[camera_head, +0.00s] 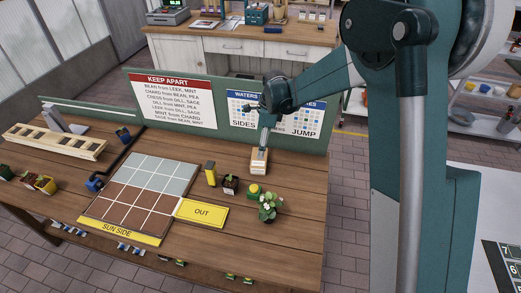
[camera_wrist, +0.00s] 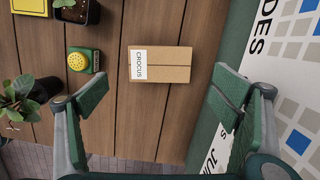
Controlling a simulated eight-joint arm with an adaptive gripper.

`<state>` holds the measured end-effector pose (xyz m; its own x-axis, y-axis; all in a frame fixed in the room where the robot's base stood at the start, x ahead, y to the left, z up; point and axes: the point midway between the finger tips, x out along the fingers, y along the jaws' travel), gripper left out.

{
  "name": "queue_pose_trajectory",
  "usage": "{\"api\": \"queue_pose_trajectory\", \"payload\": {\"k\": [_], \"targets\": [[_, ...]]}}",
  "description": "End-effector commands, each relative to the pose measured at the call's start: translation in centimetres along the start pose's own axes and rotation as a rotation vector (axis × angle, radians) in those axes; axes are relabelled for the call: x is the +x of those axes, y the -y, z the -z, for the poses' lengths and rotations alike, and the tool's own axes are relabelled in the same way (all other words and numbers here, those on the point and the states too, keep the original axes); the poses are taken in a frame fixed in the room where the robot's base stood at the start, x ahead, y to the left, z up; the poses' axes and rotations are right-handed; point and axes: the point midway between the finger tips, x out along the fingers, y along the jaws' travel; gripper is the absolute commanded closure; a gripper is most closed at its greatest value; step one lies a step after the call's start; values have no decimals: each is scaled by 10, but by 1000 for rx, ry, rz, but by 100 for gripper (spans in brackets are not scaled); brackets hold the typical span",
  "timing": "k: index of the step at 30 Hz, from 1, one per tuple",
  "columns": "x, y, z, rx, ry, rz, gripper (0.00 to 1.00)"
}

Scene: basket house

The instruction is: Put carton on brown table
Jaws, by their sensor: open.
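The carton (camera_head: 259,163) is a small tan box standing on the brown wooden table (camera_head: 290,205), near the green back board. In the wrist view the carton (camera_wrist: 165,65) shows its taped top and a white label reading CROCUS. My gripper (camera_head: 264,145) is just above the carton, pointing down. In the wrist view its two green fingers (camera_wrist: 165,92) are spread wide and nothing is between them; the carton lies ahead of them.
A tiled grid board (camera_head: 145,195) lies further left. The green board (camera_head: 180,115) stands close behind. Table right of the carton is clear.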

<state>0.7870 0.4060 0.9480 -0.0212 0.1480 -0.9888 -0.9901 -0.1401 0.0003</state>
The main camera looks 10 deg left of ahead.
Motion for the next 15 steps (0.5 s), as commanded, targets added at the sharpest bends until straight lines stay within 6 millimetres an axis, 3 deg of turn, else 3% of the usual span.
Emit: {"api": "queue_pose_trajectory", "payload": {"k": [6,15], "targets": [[-22,0,0,0,0,0,12],[-27,0,0,0,0,0,12]]}}
